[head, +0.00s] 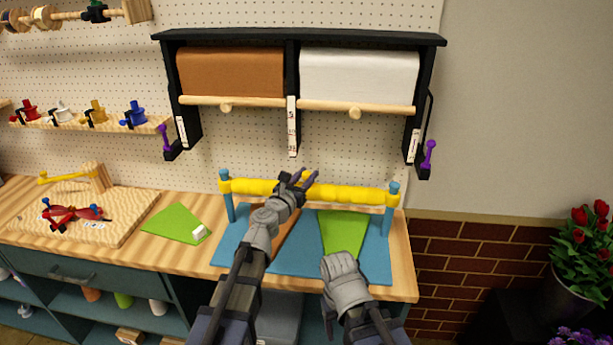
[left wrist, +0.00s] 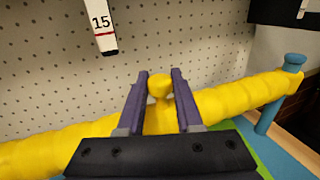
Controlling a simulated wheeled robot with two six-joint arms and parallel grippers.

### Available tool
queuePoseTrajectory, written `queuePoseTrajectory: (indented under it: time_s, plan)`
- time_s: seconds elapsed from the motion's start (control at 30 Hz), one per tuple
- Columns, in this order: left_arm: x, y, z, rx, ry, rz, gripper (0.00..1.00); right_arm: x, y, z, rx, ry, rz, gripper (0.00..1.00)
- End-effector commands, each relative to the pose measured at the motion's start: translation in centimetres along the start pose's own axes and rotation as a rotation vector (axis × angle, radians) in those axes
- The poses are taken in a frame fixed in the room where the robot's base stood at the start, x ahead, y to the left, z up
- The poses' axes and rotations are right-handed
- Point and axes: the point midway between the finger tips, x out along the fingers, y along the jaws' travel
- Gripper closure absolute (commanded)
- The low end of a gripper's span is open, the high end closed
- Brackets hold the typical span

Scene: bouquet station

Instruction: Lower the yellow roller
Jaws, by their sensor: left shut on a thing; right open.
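The yellow roller (head: 345,193) spans two blue posts (head: 230,207) (head: 391,215) near their tops, above a blue base board (head: 375,262). My left gripper (head: 306,181) is at the middle of the roller. In the left wrist view its purple fingers (left wrist: 159,100) are shut on a small yellow knob (left wrist: 158,88) standing on the roller (left wrist: 230,102). A green sheet (head: 342,232) and a brown sheet (head: 286,236) lie on the board below, partly covered by my arm. My right wrist is low over the board's front edge; its fingers are hidden.
A black rack with brown (head: 230,72) and white paper rolls (head: 358,77) hangs above, with a numbered strip (head: 292,127) reaching down. A green sheet (head: 175,223) and a wooden board with red flowers (head: 77,214) lie left. The wooden counter (head: 407,283) ends at the right.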

Motion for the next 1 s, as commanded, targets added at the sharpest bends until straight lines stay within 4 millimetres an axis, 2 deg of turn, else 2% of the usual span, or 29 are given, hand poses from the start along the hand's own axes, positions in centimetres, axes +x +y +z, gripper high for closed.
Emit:
queuePoseTrajectory:
  time_s: [0.33, 0.47, 1.0]
  plan:
    - [0.0, 0.0, -0.1, 0.0, 0.0, 0.0, 1.0, 0.1, 0.0, 0.0, 0.0, 0.0, 0.0, 0.35]
    - [0.0, 0.0, -0.9, 0.0, 0.0, 0.0, 1.0, 0.9, -0.1, -0.1, 0.0, 0.0, 0.0, 0.35]
    - [0.0, 0.0, -9.2, 0.0, 0.001, 0.0, 1.0, 9.1, -0.9, -0.5, 0.0, 0.0, 0.0, 0.35]
